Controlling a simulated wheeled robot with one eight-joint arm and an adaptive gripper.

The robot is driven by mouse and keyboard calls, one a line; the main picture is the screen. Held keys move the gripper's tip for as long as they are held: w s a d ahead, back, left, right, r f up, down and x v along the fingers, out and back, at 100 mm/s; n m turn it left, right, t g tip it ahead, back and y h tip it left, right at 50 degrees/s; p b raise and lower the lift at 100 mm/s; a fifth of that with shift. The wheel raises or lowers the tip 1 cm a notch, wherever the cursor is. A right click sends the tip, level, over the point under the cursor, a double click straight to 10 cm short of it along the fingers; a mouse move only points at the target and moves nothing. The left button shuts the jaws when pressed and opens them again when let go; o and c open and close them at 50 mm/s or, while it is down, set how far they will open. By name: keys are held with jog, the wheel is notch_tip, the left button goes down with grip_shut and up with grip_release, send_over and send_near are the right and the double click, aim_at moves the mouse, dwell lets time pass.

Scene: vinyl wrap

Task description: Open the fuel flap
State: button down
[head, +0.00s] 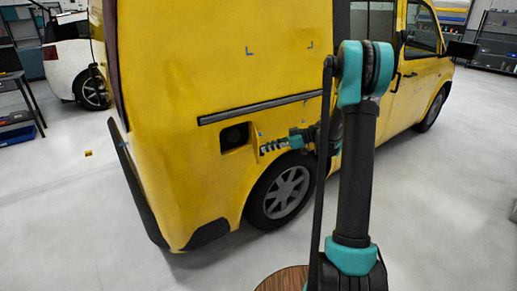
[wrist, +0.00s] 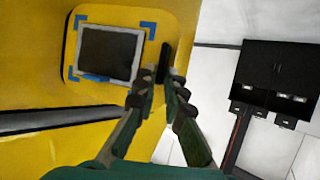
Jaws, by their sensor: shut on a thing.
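The yellow van's side has a dark square fuel recess (head: 234,136) above the rear wheel. In the wrist view the recess (wrist: 108,52) shows as a dark square with a pale rim and blue corner marks. The fuel flap (head: 256,139) seems to stand out from the body at the right side of the recess; it is small and partly hidden. My gripper (head: 266,148) reaches it from the right. In the wrist view my gripper (wrist: 160,84) has its fingertips close together on a dark narrow strip (wrist: 165,62), which seems to be the flap seen edge-on.
A dark rail (head: 260,106) runs along the van above the recess. The rear wheel (head: 285,190) is just below my gripper. A white car (head: 68,62) and a table (head: 22,90) stand at the left. The floor (head: 90,210) left of the van is mostly clear.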

jog(key=shift+w+d+r, duration=0.1)
jog(key=shift+w+d, duration=0.5)
jog(key=shift+d, duration=0.2)
jog(key=shift+w+d+r, duration=0.1)
jog(key=shift+w+d, duration=0.45)
jog(key=shift+d, duration=0.25)
jog(key=shift+w, duration=0.1)
jog(key=c, duration=1.7)
grip_release()
jog(key=shift+a+f, duration=0.1)
jog(key=shift+f, duration=0.05)
jog(key=v, duration=1.2)
jog(key=shift+s+f, duration=0.1)
jog(key=shift+s, duration=0.15)
